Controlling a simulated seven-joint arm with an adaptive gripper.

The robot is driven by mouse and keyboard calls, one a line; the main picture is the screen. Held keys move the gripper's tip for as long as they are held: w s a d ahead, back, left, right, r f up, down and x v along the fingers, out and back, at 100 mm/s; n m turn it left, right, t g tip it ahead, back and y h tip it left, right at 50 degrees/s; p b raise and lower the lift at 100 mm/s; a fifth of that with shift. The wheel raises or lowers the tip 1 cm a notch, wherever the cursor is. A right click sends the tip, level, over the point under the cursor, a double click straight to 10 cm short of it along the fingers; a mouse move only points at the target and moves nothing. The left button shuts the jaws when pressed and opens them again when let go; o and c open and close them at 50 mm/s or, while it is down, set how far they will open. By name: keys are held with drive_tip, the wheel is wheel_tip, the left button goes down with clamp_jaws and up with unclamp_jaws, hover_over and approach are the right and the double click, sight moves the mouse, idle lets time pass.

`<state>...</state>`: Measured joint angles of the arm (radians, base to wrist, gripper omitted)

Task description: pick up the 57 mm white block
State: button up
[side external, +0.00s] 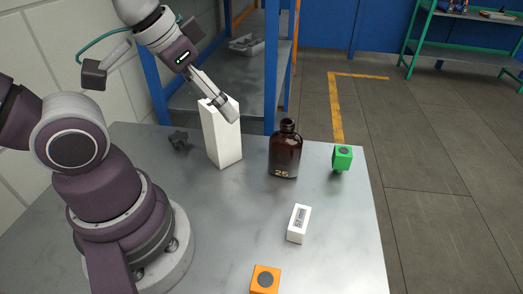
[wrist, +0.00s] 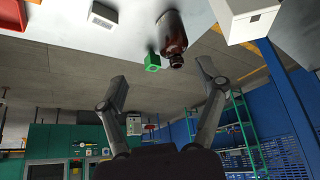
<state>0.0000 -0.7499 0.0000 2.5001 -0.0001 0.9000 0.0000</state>
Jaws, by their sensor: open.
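The white block (side external: 299,223), marked "57 mm", lies on the grey table right of my base and in front of the amber bottle. In the wrist view, which looks upside down, the white block (wrist: 102,12) shows at the top edge, partly cut off. My gripper (side external: 227,112) is raised at the tall white box, well away from the white block, and overlaps the box's top in the side view. In the wrist view my gripper (wrist: 163,82) has its two fingers spread wide with nothing between them.
An amber bottle (side external: 285,153) stands between the tall white box (side external: 222,140) and the white block. A green cube (side external: 342,157) sits near the table's right edge, an orange cube (side external: 265,280) at the front. A dark small object (side external: 179,139) lies behind. Table around the white block is clear.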

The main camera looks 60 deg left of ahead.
drive_tip(key=shift+o, duration=1.3)
